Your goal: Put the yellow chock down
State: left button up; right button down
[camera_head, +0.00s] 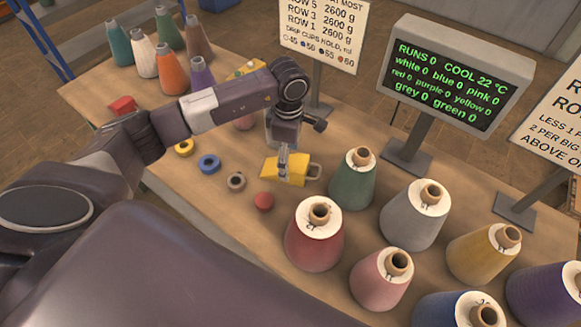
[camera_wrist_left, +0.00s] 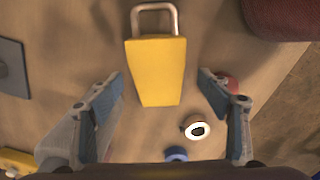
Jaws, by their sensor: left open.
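The yellow chock (camera_head: 298,172) is a wedge-like block with a metal loop handle. It sits on the wooden table, and it also shows in the left wrist view (camera_wrist_left: 156,72) with its handle toward the top. My left gripper (camera_head: 283,160) is right over the chock. In the left wrist view the left gripper (camera_wrist_left: 161,82) is open, with one finger on each side of the chock's near end and visible gaps on both sides. The gripper hides part of the chock in the head view. My right gripper is not in view.
A green cone (camera_head: 353,180) and a red cone (camera_head: 314,240) stand close right of the chock. A red disc (camera_head: 263,201), a grey ring (camera_head: 236,181) and a blue ring (camera_head: 209,164) lie to its left. A screen (camera_head: 450,75) and a sign (camera_head: 322,30) stand behind.

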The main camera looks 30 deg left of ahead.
aim_at(291, 163)
pick_arm(q)
notch_tip(291, 163, down, 4)
jog(key=shift+w+d+f+p, duration=0.1)
jog(key=shift+w+d+p, duration=0.05)
jog(key=shift+p, duration=0.45)
jog(key=shift+c, duration=0.6)
jog(key=shift+w, duration=0.1)
jog(key=c, duration=1.6)
